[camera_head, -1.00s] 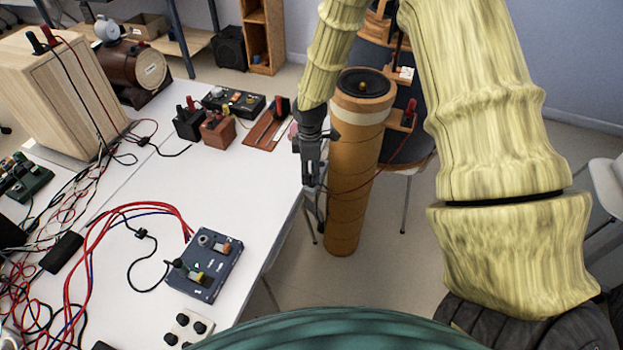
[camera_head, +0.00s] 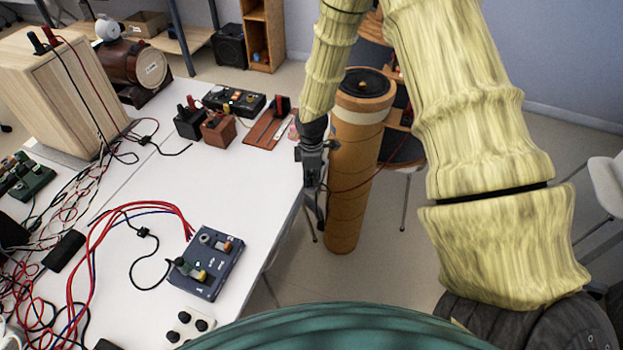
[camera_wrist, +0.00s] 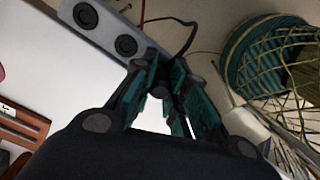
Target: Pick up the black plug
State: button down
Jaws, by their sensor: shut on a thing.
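In the wrist view my gripper's teal-padded fingers (camera_wrist: 170,90) are close together around a small dark thing, which looks like the black plug (camera_wrist: 180,78). A black cable (camera_wrist: 188,38) curves up from it. The fingers hide most of the plug, and its shape is hard to make out. In the head view it cannot be told apart from the dark fingertips.
A tall brown cylinder (camera_head: 350,200) stands just right of my gripper. Tangled cables fill the left; the middle is fairly clear.

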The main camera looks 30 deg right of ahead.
aim_at(312, 176)
jog(key=shift+r, duration=0.1)
jog(key=shift+r+b, duration=0.45)
jog(key=shift+r, duration=0.45)
jog(key=shift+s+r+b, duration=0.3)
jog(key=shift+s+r, duration=0.05)
jog(key=shift+r, duration=0.4)
jog(key=s+a+r+b, duration=0.1)
jog(key=s+b, duration=0.2)
jog(key=s, duration=1.2)
jog(key=shift+a+r, duration=0.25)
jog(key=shift+s+r, duration=0.1)
notch_tip(312, 176, up, 14)
jog(key=p, duration=1.4)
jog(key=shift+r, duration=0.2)
jog(key=shift+d, duration=0.1)
